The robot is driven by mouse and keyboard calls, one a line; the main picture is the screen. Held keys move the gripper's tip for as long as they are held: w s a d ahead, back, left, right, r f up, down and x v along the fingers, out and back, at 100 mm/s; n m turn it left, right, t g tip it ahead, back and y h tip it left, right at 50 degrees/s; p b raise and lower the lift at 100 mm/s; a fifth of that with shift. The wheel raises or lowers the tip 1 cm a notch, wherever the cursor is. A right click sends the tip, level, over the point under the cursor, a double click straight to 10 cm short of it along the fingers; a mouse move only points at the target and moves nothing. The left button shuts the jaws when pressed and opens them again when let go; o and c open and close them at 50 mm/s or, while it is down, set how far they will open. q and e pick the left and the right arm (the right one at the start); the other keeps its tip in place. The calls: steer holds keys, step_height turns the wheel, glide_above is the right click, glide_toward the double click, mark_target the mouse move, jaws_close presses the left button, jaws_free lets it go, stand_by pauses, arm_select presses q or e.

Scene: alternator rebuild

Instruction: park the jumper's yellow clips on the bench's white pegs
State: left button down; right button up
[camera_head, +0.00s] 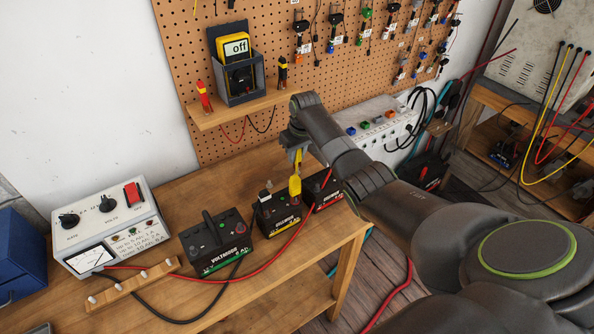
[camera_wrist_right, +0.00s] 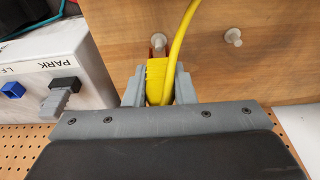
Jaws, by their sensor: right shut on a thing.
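My right gripper (camera_head: 297,158) points down over the right part of the bench. In the wrist view it (camera_wrist_right: 158,88) is shut on a yellow clip (camera_wrist_right: 156,76), with a yellow lead (camera_wrist_right: 183,42) running away from it. A white peg (camera_wrist_right: 158,40) stands just beyond the clip's reddish tip; I cannot tell whether they touch. A second, bare white peg (camera_wrist_right: 233,37) stands to its right. In the head view a yellow piece (camera_head: 295,187) shows below the fingers, at the yellow-labelled battery (camera_head: 277,218); I cannot tell whether it is the held clip. My left gripper is out of view.
A green-labelled battery (camera_head: 216,245) and a red-marked one (camera_head: 322,190) flank the yellow-labelled one. A wooden strip with white pegs (camera_head: 133,282) lies at the front left by the white meter box (camera_head: 108,222). A white box with coloured plugs (camera_head: 380,128) stands behind my arm.

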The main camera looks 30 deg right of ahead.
steer(key=shift+f+b, duration=0.35)
steer(key=shift+f, duration=0.45)
steer(key=o, duration=0.8)
step_height(320, 180, up, 9)
steer(key=p, duration=0.9)
steer(key=shift+f, duration=0.2)
